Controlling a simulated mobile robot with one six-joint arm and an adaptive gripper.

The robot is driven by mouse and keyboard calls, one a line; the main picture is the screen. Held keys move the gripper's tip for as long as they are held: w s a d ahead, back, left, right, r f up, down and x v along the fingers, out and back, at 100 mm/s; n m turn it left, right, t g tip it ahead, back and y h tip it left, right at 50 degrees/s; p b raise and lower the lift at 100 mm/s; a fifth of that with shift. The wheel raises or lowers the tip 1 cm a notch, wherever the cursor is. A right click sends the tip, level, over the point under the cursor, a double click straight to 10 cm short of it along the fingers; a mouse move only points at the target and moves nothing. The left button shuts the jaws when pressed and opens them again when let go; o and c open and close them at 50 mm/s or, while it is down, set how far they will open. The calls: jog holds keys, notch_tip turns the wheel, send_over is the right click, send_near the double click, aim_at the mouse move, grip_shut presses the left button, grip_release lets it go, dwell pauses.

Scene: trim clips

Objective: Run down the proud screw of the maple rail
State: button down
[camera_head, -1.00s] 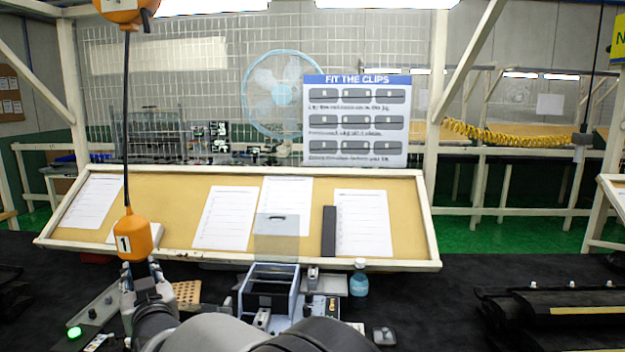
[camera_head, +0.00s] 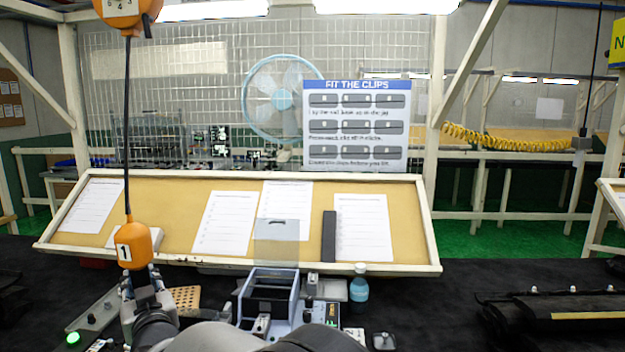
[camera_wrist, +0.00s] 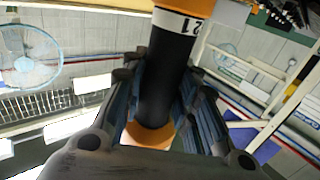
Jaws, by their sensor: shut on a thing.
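An orange hanging driver (camera_head: 134,246) marked 1 hangs on a dark cord at the left, in front of the tilted board. My gripper (camera_head: 146,278) is shut on its lower part, above the dark bench. In the wrist view the driver's black barrel (camera_wrist: 165,80) stands between the fingers of my gripper (camera_wrist: 160,110), with orange at both ends. Its tip is hidden in both views. I cannot pick out the maple rail or a proud screw. A dark part with a tan stripe (camera_head: 585,316) lies at the right of the bench.
A blue-grey jig (camera_head: 268,297) stands at bench centre, with a small blue bottle (camera_head: 359,288) to its right. A perforated tan block (camera_head: 186,297) lies left of it. A control box with a lit green button (camera_head: 73,338) is at front left. Bench between bottle and striped part looks clear.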

jog(key=shift+s+d+f, duration=0.1)
jog(key=shift+f, duration=0.8)
dwell(1.0)
jog(key=shift+r+p, duration=1.3)
jog(key=shift+r, duration=2)
